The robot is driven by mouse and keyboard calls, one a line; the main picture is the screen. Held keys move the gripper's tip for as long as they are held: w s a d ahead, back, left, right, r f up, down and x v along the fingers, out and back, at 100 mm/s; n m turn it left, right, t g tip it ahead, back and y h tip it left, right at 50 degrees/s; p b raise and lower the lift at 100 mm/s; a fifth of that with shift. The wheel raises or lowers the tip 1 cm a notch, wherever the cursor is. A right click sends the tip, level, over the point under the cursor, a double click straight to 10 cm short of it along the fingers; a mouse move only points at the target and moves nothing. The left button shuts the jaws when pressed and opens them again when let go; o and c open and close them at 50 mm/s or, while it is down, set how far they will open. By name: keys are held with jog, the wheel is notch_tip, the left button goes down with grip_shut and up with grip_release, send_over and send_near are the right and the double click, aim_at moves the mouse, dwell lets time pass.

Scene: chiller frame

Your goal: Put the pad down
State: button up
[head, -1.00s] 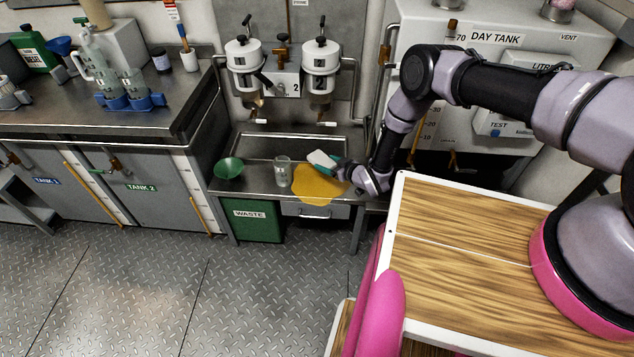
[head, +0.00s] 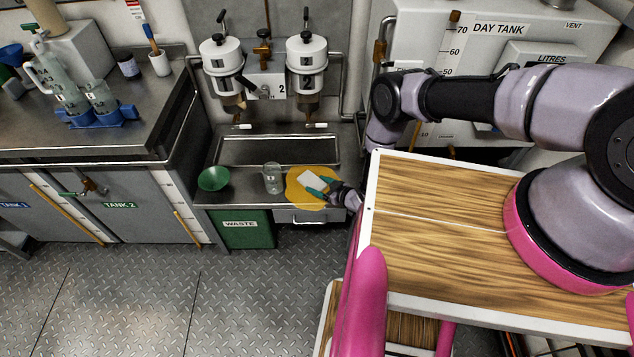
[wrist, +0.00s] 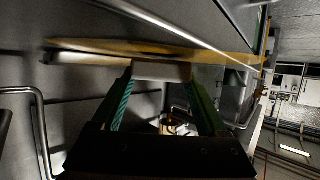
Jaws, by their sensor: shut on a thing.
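The pad (head: 311,180) is a small white block over the yellow-orange patch (head: 297,199) at the front of the steel bench. My gripper (head: 326,188), with teal fingers, is shut on the pad from the right. In the wrist view the pad (wrist: 161,72) sits between both fingertips, and the yellow patch (wrist: 215,53) shows as a thin band right beside it. Whether the pad touches the patch cannot be told. The fingers partly cover the pad.
A clear glass (head: 272,178) stands just left of the patch, with a green bowl (head: 213,178) farther left. Two white filter housings (head: 307,60) hang above the steel trough (head: 278,150). A green waste bin (head: 247,232) is below the bench.

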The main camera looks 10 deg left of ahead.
jog(key=shift+f, duration=0.1)
jog(key=shift+f, duration=0.15)
jog(key=o, duration=1.2)
jog(key=shift+r, duration=0.35)
jog(key=v, duration=1.2)
